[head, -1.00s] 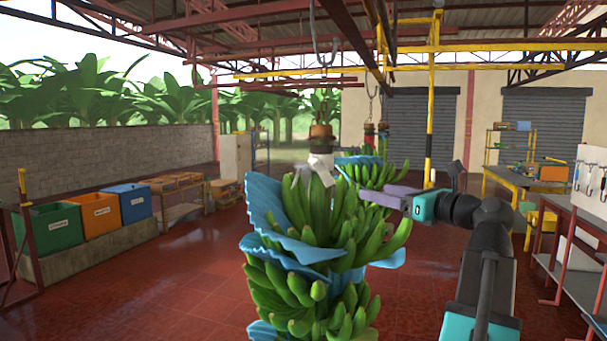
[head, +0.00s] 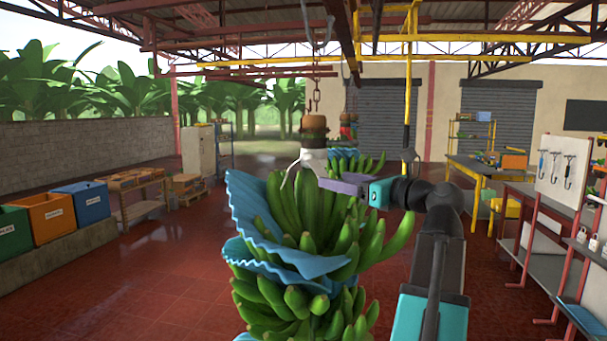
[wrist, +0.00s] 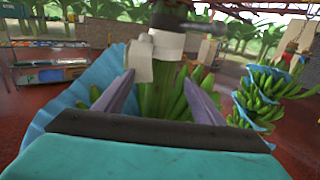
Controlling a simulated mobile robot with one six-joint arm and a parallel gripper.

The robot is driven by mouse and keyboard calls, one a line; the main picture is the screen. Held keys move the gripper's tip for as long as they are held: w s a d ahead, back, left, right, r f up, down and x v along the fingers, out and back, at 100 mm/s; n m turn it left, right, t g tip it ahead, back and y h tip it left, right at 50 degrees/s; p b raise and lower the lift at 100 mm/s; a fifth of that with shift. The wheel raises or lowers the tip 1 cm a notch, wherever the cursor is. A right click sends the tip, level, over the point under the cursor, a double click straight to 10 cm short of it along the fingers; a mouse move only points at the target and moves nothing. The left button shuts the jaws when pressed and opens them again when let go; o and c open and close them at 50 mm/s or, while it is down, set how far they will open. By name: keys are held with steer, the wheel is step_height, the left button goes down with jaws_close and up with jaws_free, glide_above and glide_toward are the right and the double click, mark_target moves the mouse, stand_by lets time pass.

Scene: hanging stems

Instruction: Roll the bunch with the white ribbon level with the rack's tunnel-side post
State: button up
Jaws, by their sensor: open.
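The bunch with the white ribbon (head: 314,160) hangs from a chain and hook in the middle of the head view. Its green bananas (head: 290,210) are partly wrapped in blue sheet (head: 255,225). My gripper (head: 335,186) is at its upper right, just below the ribbon. In the wrist view, the open purple fingers (wrist: 160,80) stand on either side of the bunch's upper part, with the white ribbon (wrist: 150,55) just beyond. Contact cannot be told. I cannot tell which upright is the rack's tunnel-side post.
Another bunch (head: 350,160) hangs behind and shows at the right in the wrist view (wrist: 262,98). A yellow post (head: 408,110) stands behind. Coloured bins (head: 80,203) are at left, a red-framed bench (head: 525,215) at right. The red floor at left is open.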

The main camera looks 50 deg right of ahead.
mark_target(304, 173)
steer(key=shift+s+d, duration=0.1)
steer(key=shift+w+d, duration=0.1)
steer(key=shift+w, duration=0.55)
steer(key=w+p, duration=0.3)
steer(key=w, duration=0.9)
steer(key=shift+w+d, duration=0.15)
